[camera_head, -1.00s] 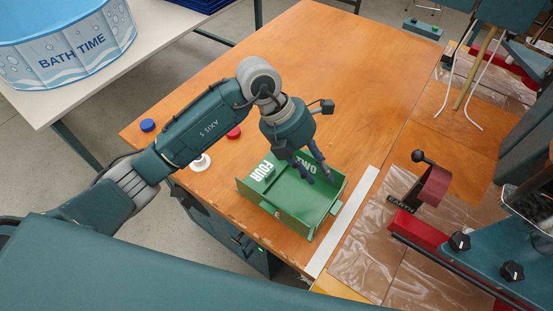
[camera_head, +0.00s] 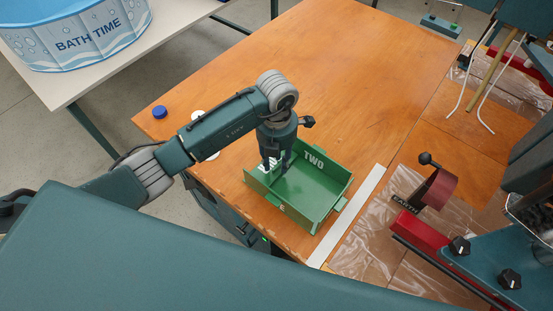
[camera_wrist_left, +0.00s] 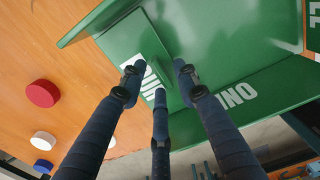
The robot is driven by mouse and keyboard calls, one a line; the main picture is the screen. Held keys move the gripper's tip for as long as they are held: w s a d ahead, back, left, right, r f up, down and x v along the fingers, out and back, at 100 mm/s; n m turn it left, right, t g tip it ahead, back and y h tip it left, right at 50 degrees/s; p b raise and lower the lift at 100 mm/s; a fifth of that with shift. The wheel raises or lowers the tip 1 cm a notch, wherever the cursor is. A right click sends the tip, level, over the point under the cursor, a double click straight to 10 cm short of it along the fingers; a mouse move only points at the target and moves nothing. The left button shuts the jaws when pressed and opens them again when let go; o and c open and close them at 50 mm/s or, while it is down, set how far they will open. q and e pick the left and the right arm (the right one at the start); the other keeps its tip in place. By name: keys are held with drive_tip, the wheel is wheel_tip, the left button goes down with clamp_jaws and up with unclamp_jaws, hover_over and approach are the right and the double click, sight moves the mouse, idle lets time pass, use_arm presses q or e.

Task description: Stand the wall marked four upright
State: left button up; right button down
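The green box (camera_head: 313,205) sits on the wooden table, with the wall marked TWO (camera_head: 313,159) standing at its back. The wall marked four lies at the box's left side; my gripper covers most of its white lettering in the head view. In the left wrist view, part of the lettering on the wall marked four (camera_wrist_left: 152,77) shows between the fingers, and this panel looks low over the box's green floor. My left gripper (camera_head: 272,166) points down over it. Its three fingers (camera_wrist_left: 158,80) are spread around the panel's end; contact is unclear.
A blue cap (camera_head: 160,112) and white caps (camera_head: 198,115) lie left of the box; a red cap (camera_wrist_left: 42,93) shows in the wrist view. A white strip (camera_head: 347,215) and clamp equipment (camera_head: 437,190) are to the right. The table behind is clear.

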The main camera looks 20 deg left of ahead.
use_arm(q)
drive_tip(key=shift+f, duration=0.35)
drive_tip(key=c, duration=0.8)
